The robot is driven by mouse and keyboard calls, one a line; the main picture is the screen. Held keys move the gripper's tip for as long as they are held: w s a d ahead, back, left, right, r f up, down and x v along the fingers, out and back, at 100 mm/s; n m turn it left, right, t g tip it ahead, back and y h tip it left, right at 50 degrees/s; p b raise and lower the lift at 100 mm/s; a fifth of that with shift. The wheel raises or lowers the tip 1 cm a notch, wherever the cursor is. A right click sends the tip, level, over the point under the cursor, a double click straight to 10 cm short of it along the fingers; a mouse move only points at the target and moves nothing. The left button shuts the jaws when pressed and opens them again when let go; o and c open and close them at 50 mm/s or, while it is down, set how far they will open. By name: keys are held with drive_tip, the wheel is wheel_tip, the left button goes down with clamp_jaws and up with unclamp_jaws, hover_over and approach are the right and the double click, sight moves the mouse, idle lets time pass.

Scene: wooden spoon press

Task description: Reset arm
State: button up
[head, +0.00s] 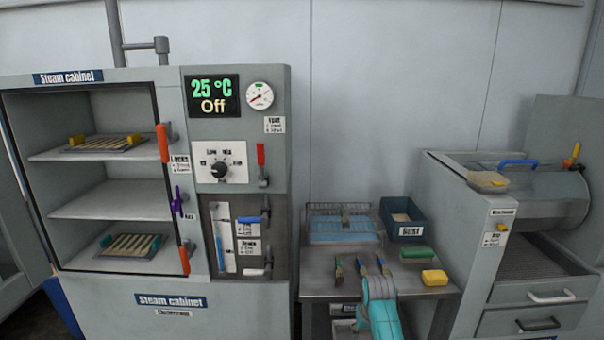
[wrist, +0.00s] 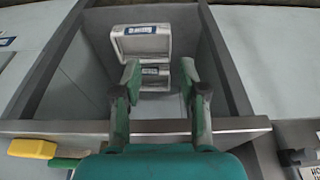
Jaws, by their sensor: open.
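My gripper (wrist: 160,68) has green fingers spread apart in the wrist view, with nothing held between them. Beyond the fingertips are pale labelled bins (wrist: 140,42), inside a grey-walled recess below a metal edge. In the head view my teal arm reaches up from the bottom to the front of the metal work table (head: 318,288).
A steam cabinet (head: 230,255) reading 25 °C and Off stands left, its compartment open with slatted racks inside. A blue bin (head: 402,232), green block (head: 417,253) and yellow sponge (head: 434,278) sit on the table. A grey machine (head: 455,215) with drawers stands right.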

drive_tip(key=s+f+t, duration=0.4)
drive_tip(key=s+f, duration=1.4)
drive_tip(key=s, duration=0.3)
drive_tip(key=s+t, duration=0.2)
drive_tip(key=s, duration=0.9)
drive_tip(key=s+r+t, duration=0.1)
drive_tip(key=s+r, duration=0.3)
drive_tip(key=s, duration=0.5)
drive_tip(key=s+r+t, duration=0.2)
drive_tip(key=s+r, duration=0.2)
drive_tip(key=s, duration=0.5)
drive_tip(key=s+r+t, duration=0.1)
drive_tip(key=s+r, duration=0.5)
drive_tip(key=r, duration=0.4)
drive_tip(key=s+r+t, duration=0.1)
drive_tip(key=s+r, duration=0.5)
drive_tip(key=r, duration=0.4)
drive_tip(key=shift+s+t, duration=0.4)
